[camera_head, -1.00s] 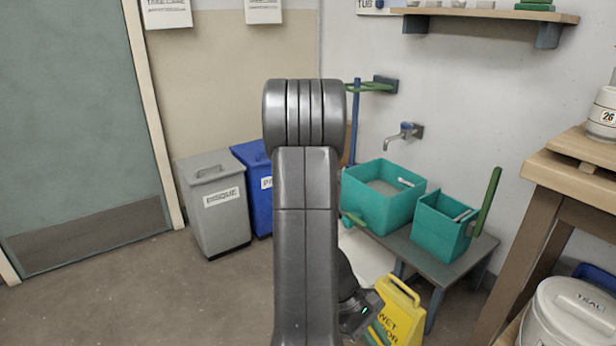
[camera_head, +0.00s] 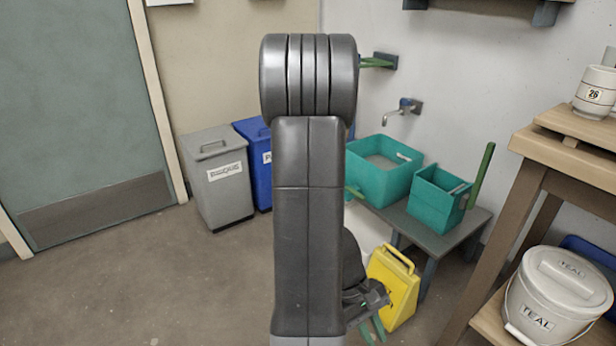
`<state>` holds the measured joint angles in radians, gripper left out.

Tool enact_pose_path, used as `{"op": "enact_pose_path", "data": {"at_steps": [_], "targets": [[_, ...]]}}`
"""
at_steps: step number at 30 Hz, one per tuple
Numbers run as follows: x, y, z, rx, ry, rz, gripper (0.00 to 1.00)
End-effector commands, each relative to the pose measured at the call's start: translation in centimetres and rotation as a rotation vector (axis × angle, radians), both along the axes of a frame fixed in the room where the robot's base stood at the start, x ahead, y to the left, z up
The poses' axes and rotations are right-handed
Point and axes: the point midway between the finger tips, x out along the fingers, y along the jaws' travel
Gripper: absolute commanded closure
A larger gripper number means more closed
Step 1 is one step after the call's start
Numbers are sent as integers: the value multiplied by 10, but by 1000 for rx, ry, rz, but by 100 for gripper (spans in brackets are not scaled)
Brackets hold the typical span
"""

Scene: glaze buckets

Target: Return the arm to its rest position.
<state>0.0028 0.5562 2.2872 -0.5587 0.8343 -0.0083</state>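My arm (camera_head: 308,220) stands upright in the middle of the head view, its rounded grey joint at the top. My gripper (camera_head: 372,331) shows low beside the arm, right of it, pointing down. Its two greenish fingers appear apart, with nothing visible between them. The gripper is in front of the yellow wet-floor sign (camera_head: 397,285); I cannot tell whether they touch. My arm hides part of the floor and wall behind it.
A grey bin (camera_head: 218,180) and a blue bin (camera_head: 256,160) stand left of my arm. Teal tubs (camera_head: 378,180) rest on a low grey bench (camera_head: 425,244) at right. A wooden rack (camera_head: 525,190) holds a TEAL bucket (camera_head: 545,300). The floor at left is clear.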

Motion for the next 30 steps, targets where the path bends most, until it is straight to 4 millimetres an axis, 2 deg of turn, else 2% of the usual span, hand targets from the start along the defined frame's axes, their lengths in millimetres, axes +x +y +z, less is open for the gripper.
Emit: {"op": "enact_pose_path", "data": {"at_steps": [6, 12, 18, 30], "targets": [[-26, -5, 13, -20, 48, 38, 83], [-42, -8, 21, -33, 78, 61, 83], [-49, -9, 24, -38, 92, 72, 83], [-50, -9, 23, -39, 91, 70, 83]]}}
